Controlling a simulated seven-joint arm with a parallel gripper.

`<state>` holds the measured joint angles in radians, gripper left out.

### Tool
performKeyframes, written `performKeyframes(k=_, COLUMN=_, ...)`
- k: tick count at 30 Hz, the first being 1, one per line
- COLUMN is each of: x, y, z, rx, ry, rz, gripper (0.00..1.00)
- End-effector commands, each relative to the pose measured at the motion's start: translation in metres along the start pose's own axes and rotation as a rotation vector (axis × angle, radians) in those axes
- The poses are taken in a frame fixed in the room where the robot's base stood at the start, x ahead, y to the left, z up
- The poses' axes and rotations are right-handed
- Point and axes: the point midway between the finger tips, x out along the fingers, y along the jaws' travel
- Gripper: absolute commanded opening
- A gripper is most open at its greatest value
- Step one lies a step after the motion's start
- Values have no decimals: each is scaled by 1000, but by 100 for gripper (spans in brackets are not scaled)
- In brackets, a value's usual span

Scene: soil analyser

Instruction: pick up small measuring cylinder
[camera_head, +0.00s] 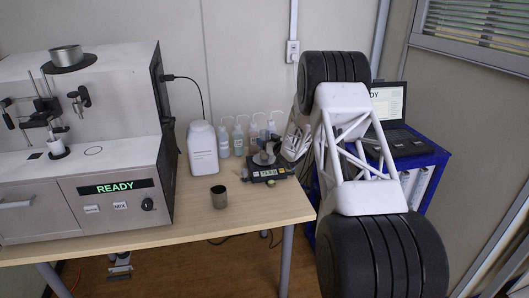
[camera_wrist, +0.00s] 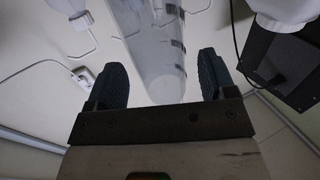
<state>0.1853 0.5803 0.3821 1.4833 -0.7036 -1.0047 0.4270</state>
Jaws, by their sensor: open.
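In the head view my gripper (camera_head: 281,148) is beside the black scale (camera_head: 270,173) at the table's right side. A small greyish vessel (camera_head: 264,158) stands on or just over the scale, partly hidden by my gripper.
A large white jug (camera_head: 203,150) and several wash bottles (camera_head: 238,138) stand left of and behind the scale. A dark metal cup (camera_head: 219,198) is near the front edge. The analyser (camera_head: 110,190) fills the left side. A laptop (camera_head: 405,140) sits on the blue cart (camera_head: 437,160) at right.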

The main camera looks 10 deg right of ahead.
Motion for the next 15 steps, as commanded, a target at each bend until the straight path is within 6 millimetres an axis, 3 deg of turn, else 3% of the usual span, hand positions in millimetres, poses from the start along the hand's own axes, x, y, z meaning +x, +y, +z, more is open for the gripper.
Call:
performKeyframes(k=6, x=18, y=0, z=1, rx=0, ry=-1, rz=-1, gripper=77)
performKeyframes(k=15, x=21, y=0, z=0, rx=0, ry=0, rz=0, gripper=77)
